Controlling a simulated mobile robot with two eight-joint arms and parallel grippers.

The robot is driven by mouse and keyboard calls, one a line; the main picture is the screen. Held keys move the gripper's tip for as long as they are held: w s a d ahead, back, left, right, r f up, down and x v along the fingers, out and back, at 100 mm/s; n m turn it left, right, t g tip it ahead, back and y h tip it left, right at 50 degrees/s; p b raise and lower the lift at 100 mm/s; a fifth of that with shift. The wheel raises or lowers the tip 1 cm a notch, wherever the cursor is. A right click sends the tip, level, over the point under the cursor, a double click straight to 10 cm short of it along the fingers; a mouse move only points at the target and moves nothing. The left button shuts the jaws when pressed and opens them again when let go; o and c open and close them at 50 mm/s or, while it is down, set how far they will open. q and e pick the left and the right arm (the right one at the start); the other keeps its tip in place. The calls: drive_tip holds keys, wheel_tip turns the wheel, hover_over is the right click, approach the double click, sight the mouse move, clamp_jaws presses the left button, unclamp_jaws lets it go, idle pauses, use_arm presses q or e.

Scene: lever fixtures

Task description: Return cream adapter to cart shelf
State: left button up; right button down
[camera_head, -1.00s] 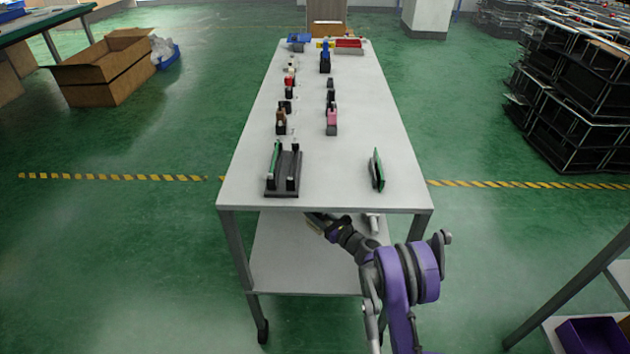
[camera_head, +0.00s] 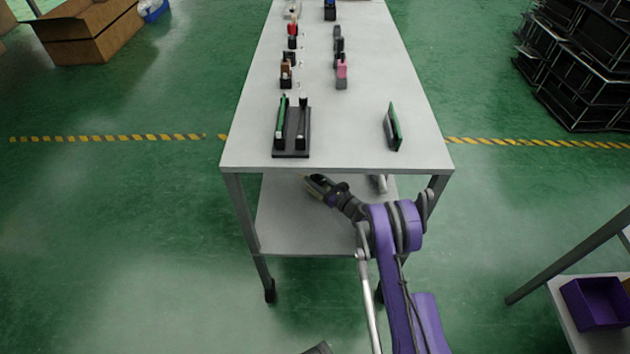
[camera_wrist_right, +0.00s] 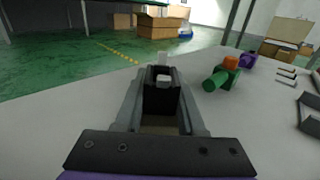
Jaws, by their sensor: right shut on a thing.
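My right gripper (camera_head: 318,186) reaches in just under the front edge of the cart's top, above the cart's lower shelf (camera_head: 310,235). In the right wrist view its jaws (camera_wrist_right: 160,105) are shut on a small black piece with a pale, cream-white tip (camera_wrist_right: 163,80), which I take to be the cream adapter. The piece stands upright between the fingers. Whether it touches the shelf I cannot tell. In the head view it cannot be made out clearly. My left gripper cannot be identified.
The cart top (camera_head: 340,140) holds a black rack with a green board (camera_head: 291,135), a standing green board (camera_head: 392,128) and several small connectors. A green and orange part (camera_wrist_right: 222,77) and a purple part (camera_wrist_right: 248,60) lie right of the gripper on the grey surface. Shelf left of it looks clear.

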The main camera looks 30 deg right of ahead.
drive_tip(key=shift+f, duration=0.4)
drive_tip(key=shift+f, duration=0.15)
drive_tip(key=c, duration=0.5)
unclamp_jaws()
drive_tip(key=shift+s+d, duration=0.1)
drive_tip(key=shift+s, duration=0.2)
drive_tip(key=p+v, duration=0.1)
drive_tip(key=v, duration=0.5)
drive_tip(key=shift+s+d+p, duration=0.1)
drive_tip(key=shift+s+p, duration=0.25)
